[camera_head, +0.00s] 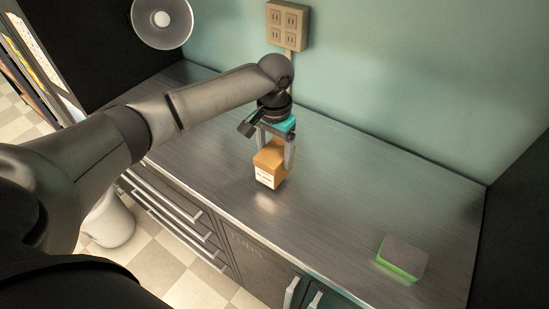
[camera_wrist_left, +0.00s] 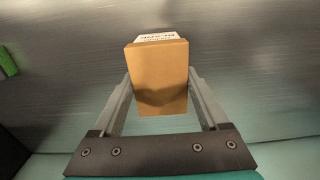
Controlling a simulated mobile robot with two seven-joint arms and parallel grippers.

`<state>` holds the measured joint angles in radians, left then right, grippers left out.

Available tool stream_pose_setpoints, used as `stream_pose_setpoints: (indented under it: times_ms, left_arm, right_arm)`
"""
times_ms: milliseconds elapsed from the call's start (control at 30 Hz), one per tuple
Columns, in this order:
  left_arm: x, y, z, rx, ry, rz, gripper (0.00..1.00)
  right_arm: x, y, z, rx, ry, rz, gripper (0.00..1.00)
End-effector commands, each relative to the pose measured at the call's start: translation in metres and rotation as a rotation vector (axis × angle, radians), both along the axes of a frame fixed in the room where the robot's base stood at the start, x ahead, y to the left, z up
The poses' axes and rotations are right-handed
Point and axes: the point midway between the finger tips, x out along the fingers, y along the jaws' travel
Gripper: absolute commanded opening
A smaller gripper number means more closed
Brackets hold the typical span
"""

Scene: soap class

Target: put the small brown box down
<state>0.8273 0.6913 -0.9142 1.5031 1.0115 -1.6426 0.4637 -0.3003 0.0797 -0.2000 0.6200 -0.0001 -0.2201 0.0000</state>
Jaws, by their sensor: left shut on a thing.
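The small brown box (camera_head: 270,164) has a white printed label on its front side. My left gripper (camera_head: 275,155) points down over the metal counter (camera_head: 340,215) and is shut on the box. In the left wrist view the box (camera_wrist_left: 158,75) sits between the two fingers of the gripper (camera_wrist_left: 160,95), one on each side. The box looks upright. A blurred bright reflection shows on the counter below it, and it seems to be a little above the surface. My right gripper is not in view.
A sponge with a grey top and green base (camera_head: 402,258) lies on the counter at the right; its green edge also shows in the left wrist view (camera_wrist_left: 7,62). A socket panel (camera_head: 287,26) is on the green wall behind. The counter around the box is clear.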

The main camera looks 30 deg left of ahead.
Motion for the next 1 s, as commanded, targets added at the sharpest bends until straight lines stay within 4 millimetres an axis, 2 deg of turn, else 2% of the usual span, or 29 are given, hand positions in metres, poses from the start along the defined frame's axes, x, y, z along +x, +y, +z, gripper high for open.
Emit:
stream_pose_setpoints:
  times_ms: [33, 167, 567, 600, 800, 1000]
  left_arm:
    - [0.0, 0.0, -0.01, 0.0, 0.002, 0.001, 0.13]
    - [0.0, -0.001, -0.024, -0.001, 0.0, 0.0, 0.13]
    - [0.0, 0.0, -0.028, -0.001, 0.0, 0.0, 0.13]
    - [0.0, 0.0, -0.028, 0.0, 0.0, 0.0, 0.79]
    - [0.0, 0.0, -0.028, 0.0, 0.0, 0.0, 1.0]
    - [0.0, 0.0, -0.028, 0.0, 0.0, 0.0, 1.0]
  right_arm:
    - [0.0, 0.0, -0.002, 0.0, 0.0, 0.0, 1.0]
    - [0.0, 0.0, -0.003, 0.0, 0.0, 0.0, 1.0]
    - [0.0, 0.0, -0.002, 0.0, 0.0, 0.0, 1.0]
    - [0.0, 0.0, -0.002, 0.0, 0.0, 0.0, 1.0]
    - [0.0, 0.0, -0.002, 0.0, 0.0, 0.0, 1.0]
    - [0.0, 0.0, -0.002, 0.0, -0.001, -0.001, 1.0]
